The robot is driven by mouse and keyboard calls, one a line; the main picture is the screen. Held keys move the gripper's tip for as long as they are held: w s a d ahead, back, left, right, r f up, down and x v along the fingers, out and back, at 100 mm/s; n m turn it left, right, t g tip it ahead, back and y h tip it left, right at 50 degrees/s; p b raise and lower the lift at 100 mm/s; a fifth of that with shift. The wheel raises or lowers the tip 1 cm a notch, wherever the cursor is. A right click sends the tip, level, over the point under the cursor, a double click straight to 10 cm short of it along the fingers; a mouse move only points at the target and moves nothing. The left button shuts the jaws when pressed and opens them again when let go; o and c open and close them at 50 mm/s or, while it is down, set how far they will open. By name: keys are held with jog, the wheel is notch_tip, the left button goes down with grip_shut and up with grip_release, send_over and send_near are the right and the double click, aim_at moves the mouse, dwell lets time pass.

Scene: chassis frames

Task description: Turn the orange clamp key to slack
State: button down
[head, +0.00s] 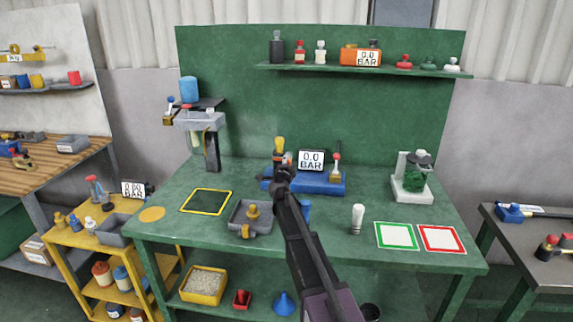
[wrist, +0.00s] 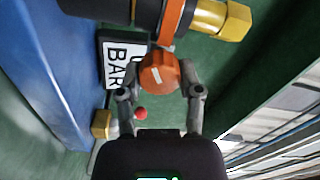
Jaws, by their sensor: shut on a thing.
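The orange clamp key (wrist: 158,72) is a faceted knob with a white line on its face, in the middle of the wrist view. The two fingers of my gripper (wrist: 160,90) are shut on it, one on each side. Just above it an orange band (wrist: 172,20) goes around a dark cylinder with a brass end (wrist: 222,17). In the head view my gripper (head: 285,174) is at the left part of the blue fixture (head: 325,185) and hides the key there.
A gauge reading 0.0 BAR (head: 311,160) stands close behind the fixture. A red-topped lever (head: 337,158) rises right of it. A grey tray with brass parts (head: 238,217) is in front. A white bottle (head: 357,218) stands right.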

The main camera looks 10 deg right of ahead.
jog(key=shift+w+a+r+n, duration=0.1)
jog(key=shift+w+n, duration=0.05)
jog(key=shift+n, duration=1.45)
jog(key=shift+c, duration=1.3)
grip_release()
jog(key=shift+s, duration=0.2)
jog(key=v, duration=1.1)
jog(key=shift+s, duration=0.35)
jog(key=shift+a, duration=0.15)
